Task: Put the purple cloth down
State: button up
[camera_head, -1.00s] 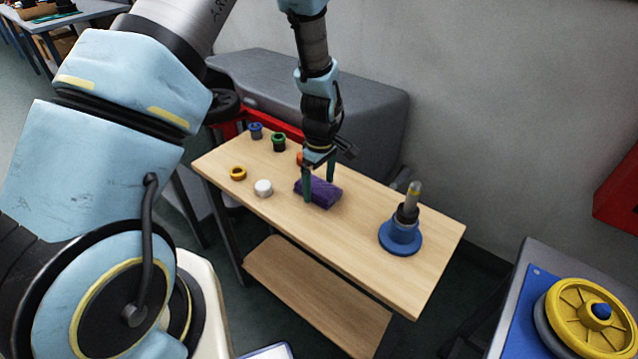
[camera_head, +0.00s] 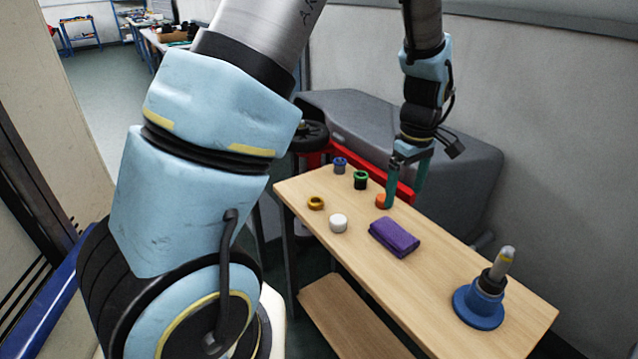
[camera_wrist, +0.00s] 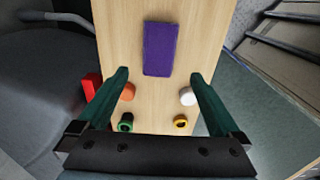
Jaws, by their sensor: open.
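The purple cloth (camera_head: 394,237) lies folded on the wooden table (camera_head: 430,285), near its middle. It also shows whole in the wrist view (camera_wrist: 160,49), lying flat on the wood with nothing gripping it. My gripper (camera_head: 405,196) is open and empty, raised above the table behind the cloth in the head view. In the wrist view my gripper's two green fingers (camera_wrist: 159,88) are spread wide, and the cloth lies beyond their tips, apart from them.
Near the cloth stand a white cylinder (camera_head: 338,223), an orange piece (camera_head: 382,201), a yellow ring (camera_head: 316,203), a green-topped piece (camera_head: 360,180) and a blue piece (camera_head: 340,165). A blue-based post (camera_head: 480,304) stands at the table's right end. A grey machine (camera_head: 400,130) is behind.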

jog(key=w+a+r+m, duration=0.2)
jog(key=a+r+m, duration=0.15)
jog(key=a, duration=1.25)
jog(key=s+a+r+m, duration=0.1)
jog(key=s+a, duration=0.1)
jog(key=a, duration=0.5)
jog(key=s+a+r+m+t, duration=0.1)
jog(key=s+a+r+m, duration=0.1)
jog(key=a, duration=0.5)
jog(key=shift+s+a, duration=0.15)
jog(key=shift+s, duration=0.65)
jog(key=shift+m, duration=0.25)
jog(key=n+g+p, duration=0.1)
jog(key=n+p, duration=0.2)
jog(key=n, duration=0.4)
send_over(398, 234)
notch_tip(398, 234, down, 9)
jog(key=f, duration=0.4)
jog(key=shift+w+a, duration=0.2)
jog(key=shift+a, duration=0.05)
jog(key=shift+s+d+f+p, duration=0.15)
jog(key=shift+f+p, duration=0.25)
jog(key=shift+f, duration=1.1)
jog(key=shift+d+f+p, duration=0.1)
jog(key=shift+f+p, duration=0.25)
jog(key=shift+f, duration=1.1)
